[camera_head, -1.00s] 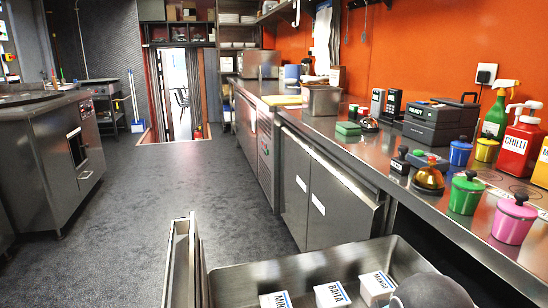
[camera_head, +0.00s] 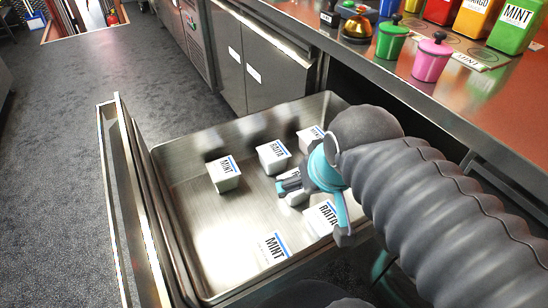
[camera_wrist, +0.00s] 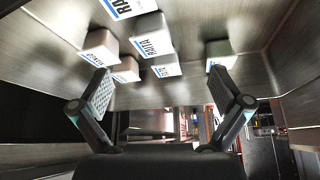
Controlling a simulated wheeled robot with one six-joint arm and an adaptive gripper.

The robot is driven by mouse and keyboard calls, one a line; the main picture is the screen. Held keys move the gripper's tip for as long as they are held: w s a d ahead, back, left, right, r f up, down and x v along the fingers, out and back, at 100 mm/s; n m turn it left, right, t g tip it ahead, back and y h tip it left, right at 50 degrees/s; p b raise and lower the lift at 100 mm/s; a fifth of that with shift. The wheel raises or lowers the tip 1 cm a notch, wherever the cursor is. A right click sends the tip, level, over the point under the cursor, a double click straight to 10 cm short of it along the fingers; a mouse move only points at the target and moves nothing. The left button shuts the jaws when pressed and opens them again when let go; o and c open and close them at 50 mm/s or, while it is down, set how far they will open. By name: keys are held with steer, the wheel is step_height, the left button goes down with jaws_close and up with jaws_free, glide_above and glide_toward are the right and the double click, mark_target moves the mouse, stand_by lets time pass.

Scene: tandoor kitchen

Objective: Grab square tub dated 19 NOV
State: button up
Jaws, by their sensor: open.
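Several white tubs with printed labels lie in a deep steel drawer (camera_head: 168,165). In the head view, a MINT tub (camera_head: 224,176) is at left, a RAITA tub (camera_head: 272,157) right of it, and a tub (camera_head: 310,137) near the back wall is partly hidden by my arm. Another RAITA tub (camera_head: 321,219) and a MINT label (camera_head: 273,247) are nearer. I cannot read a 19 NOV date on any. My gripper (camera_head: 314,208) is open inside the drawer area, among the tubs. The wrist view shows its spread fingers (camera_wrist: 161,90), with a RAITA tub (camera_wrist: 153,40) and others beyond them.
Open floor (camera_head: 60,150) lies to the left.

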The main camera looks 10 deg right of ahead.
stand_by(0.3)
steer(key=m+g+h, duration=0.2)
steer(key=m+g, duration=0.3)
steer(key=m, duration=1)
glide_toward(273, 151)
steer(key=f, duration=0.4)
steer(key=d+f+b, duration=0.1)
steer(key=f, duration=0.3)
steer(key=d+f, duration=0.1)
steer(key=f, duration=0.3)
steer(key=shift+w+f+b, duration=0.25)
steer(key=shift+b, duration=0.05)
steer(key=c, duration=1.4)
steer(key=shift+r, duration=0.1)
